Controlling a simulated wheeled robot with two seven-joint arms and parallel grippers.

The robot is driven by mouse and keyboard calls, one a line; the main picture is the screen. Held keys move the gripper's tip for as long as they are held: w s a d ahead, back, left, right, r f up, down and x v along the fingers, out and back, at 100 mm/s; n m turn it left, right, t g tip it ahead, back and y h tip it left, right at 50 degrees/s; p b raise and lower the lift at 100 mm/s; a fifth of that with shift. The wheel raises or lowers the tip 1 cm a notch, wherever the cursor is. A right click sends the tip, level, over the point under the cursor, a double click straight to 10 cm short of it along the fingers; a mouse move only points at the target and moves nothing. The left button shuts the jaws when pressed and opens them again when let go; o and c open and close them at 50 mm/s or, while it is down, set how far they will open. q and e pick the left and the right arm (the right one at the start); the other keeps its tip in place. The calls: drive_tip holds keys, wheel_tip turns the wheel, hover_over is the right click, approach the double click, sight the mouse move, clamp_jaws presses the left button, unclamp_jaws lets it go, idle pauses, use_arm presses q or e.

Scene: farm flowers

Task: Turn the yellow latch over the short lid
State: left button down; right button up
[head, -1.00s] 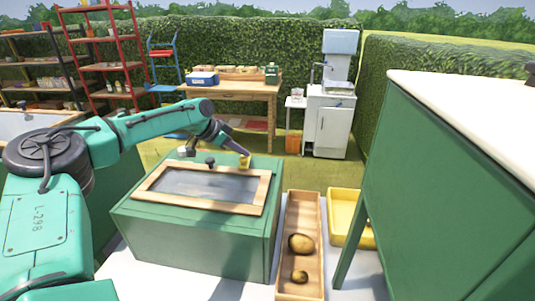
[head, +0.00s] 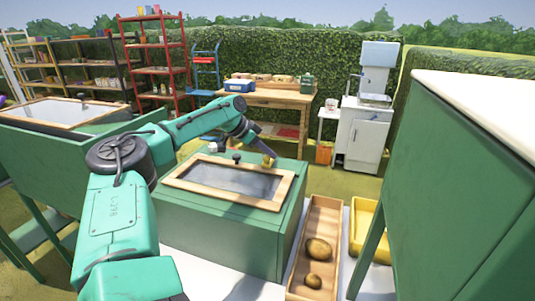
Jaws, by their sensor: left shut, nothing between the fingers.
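A green box stands in the middle with a short lid (head: 277,204), a wooden frame around a dark pane, lying flat and closed on its top. A black knob (head: 236,158) stands at the lid's far edge. The yellow latch (head: 267,162) is at the lid's far right corner, partly hidden by my gripper. My left gripper (head: 265,155) reaches down from the left with its fingers shut and empty, right at the latch; I cannot tell whether it touches. My right gripper is out of view.
A wooden tray (head: 300,262) with two potatoes and a yellow crate (head: 353,225) lie right of the box. A large green cabinet (head: 450,180) fills the right side. Another green lidded box (head: 30,150) is at left. A wooden table (head: 283,97) and white sink unit (head: 362,140) stand behind.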

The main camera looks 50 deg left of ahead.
use_arm(q)
drive_tip(key=shift+w+d, duration=0.1)
drive_tip(key=shift+w, duration=0.2)
drive_tip(key=shift+s+r, duration=0.15)
drive_tip(key=shift+r, duration=0.15)
drive_tip(key=b+v, duration=0.1)
drive_tip(key=v, duration=1.3)
drive_tip(key=shift+a, duration=0.2)
drive_tip(key=shift+s+f, duration=0.1)
